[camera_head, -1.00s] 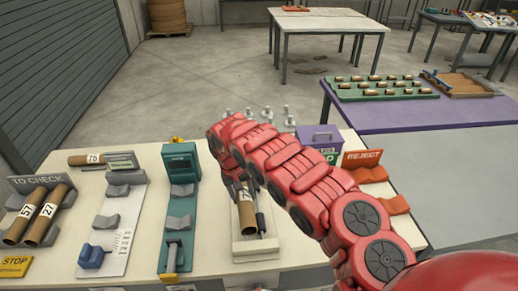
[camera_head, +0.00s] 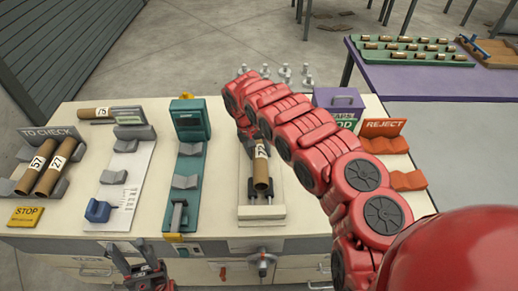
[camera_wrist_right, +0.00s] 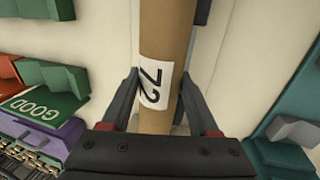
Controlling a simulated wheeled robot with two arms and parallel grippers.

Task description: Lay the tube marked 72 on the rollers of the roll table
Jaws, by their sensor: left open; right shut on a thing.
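The tube marked 72 (camera_head: 262,172) is brown cardboard with a white label. My right gripper (camera_head: 254,140) is shut on it. In the right wrist view the gripper (camera_wrist_right: 160,88) has one finger on each side of the tube (camera_wrist_right: 160,45), at the label. The tube is over the roll table (camera_head: 262,218), a pale tray with dark rollers, and lies roughly along it. I cannot tell whether it touches the rollers, which are mostly hidden under it. My left gripper (camera_head: 131,252) is open and empty, low in front of the bench.
Tubes 57 and 27 lie in the TO CHECK rack (camera_head: 47,132); tube 75 (camera_head: 95,114) lies behind. A teal device (camera_head: 188,145) stands left of the roll table. The orange REJECT rack (camera_head: 385,142) and a purple box (camera_head: 338,98) are at right.

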